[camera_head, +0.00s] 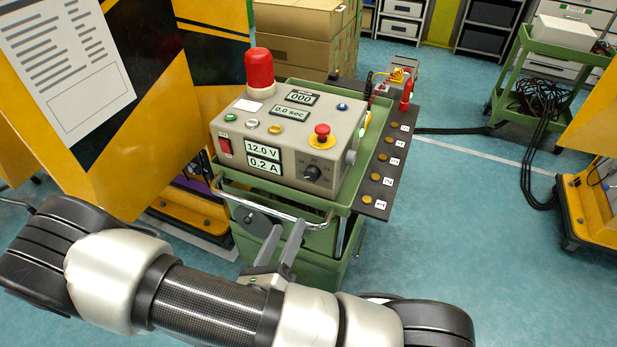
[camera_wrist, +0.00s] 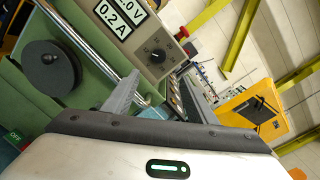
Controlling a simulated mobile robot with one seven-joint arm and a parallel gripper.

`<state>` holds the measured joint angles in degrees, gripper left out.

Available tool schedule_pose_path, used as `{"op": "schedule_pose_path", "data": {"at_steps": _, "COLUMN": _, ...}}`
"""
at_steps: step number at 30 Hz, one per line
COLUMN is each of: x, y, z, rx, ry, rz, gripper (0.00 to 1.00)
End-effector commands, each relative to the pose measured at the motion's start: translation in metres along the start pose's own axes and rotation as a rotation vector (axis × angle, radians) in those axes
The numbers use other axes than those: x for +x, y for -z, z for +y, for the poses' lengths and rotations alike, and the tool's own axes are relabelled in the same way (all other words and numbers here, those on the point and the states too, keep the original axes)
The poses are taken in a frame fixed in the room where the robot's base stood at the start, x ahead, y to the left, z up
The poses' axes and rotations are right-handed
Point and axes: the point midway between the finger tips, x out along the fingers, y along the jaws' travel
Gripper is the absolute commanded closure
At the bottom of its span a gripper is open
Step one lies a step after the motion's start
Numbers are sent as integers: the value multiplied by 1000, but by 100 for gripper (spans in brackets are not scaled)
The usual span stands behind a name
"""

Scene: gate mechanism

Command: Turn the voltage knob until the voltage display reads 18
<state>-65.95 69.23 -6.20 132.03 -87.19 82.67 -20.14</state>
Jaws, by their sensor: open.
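The control box (camera_head: 300,110) stands on a green cart. Its voltage display (camera_head: 262,147) reads 12.0 V, with a 0.2 A display (camera_head: 264,163) below it. The black voltage knob (camera_head: 312,173) is on the front face, right of the displays, with a scale around it. In the wrist view the knob (camera_wrist: 158,56) is above the fingers, and the voltage display (camera_wrist: 126,8) is cut off at the top. My gripper (camera_head: 285,230) is open and empty, with two grey fingers pointing up toward the cart. It is below and in front of the box, apart from the knob; the fingers (camera_wrist: 160,95) also show in the wrist view.
The cart's chrome handle (camera_head: 275,207) runs in front of the box, between it and my gripper. A red emergency button (camera_head: 322,130) sits above the knob. A black strip (camera_head: 385,165) with numbered terminals is at the right. Open floor (camera_head: 460,230) lies further right.

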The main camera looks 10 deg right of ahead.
Motion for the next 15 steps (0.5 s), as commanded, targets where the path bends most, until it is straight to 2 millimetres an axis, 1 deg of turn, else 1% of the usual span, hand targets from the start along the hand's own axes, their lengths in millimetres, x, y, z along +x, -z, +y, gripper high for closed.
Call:
{"op": "schedule_pose_path", "data": {"at_steps": 2, "x": 4, "y": 0, "z": 2, "rx": -9, "ry": -6, "rz": -9, "gripper": 48}}
{"op": "schedule_pose_path", "data": {"at_steps": 5, "x": 15, "y": 1, "z": 2, "rx": -8, "ry": -4, "rz": -7, "gripper": 48}}
{"op": "schedule_pose_path", "data": {"at_steps": 8, "x": 33, "y": 1, "z": 1, "rx": -8, "ry": -2, "rz": -6, "gripper": 48}}
{"op": "schedule_pose_path", "data": {"at_steps": 15, "x": 86, "y": 1, "z": 0, "rx": -6, "ry": 0, "rz": -4, "gripper": 48}}
